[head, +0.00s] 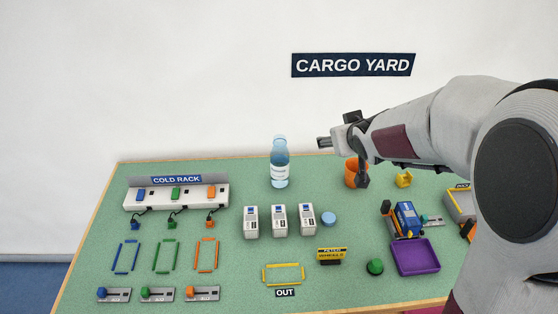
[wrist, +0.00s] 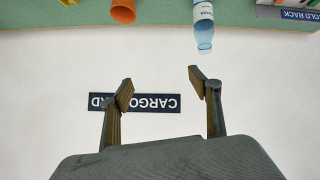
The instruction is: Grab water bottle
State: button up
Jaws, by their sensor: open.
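The water bottle (head: 279,163) is a clear blue bottle with a white label, standing upright near the back middle of the green table. My gripper (head: 342,160) is in the air to the right of the bottle and apart from it. In the wrist view the bottle (wrist: 204,26) appears upside down at the top, right of centre, beyond the fingertips. My gripper also shows there, open and empty (wrist: 160,80), with its two fingers wide apart and only the wall between them.
An orange cup (head: 351,173) stands right of the bottle, near my gripper. The cold rack (head: 177,197) is at the left. Several white boxes (head: 279,222) and a blue disc (head: 329,219) stand in front of the bottle. A purple tray (head: 416,257) lies front right. Bare table surrounds the bottle.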

jog(key=w+a+f+n+t+y, duration=0.1)
jog(key=w+a+f+n+y, duration=0.2)
jog(key=w+f, duration=0.55)
jog(key=y, duration=0.3)
send_near(285, 163)
jog(key=w, duration=0.5)
jog(key=shift+a+f, duration=0.25)
jog(key=shift+a+f+y, duration=0.35)
jog(key=shift+f+y, duration=0.05)
jog(key=shift+f, duration=0.2)
jog(key=shift+w+a, duration=0.1)
jog(key=shift+w, duration=0.05)
jog(key=shift+x, duration=1.25)
jog(key=shift+f, duration=0.1)
jog(key=shift+w+a+f, duration=0.75)
jog(key=shift+a+f, duration=0.1)
jog(key=shift+a, duration=0.05)
jog(key=shift+x, duration=1.2)
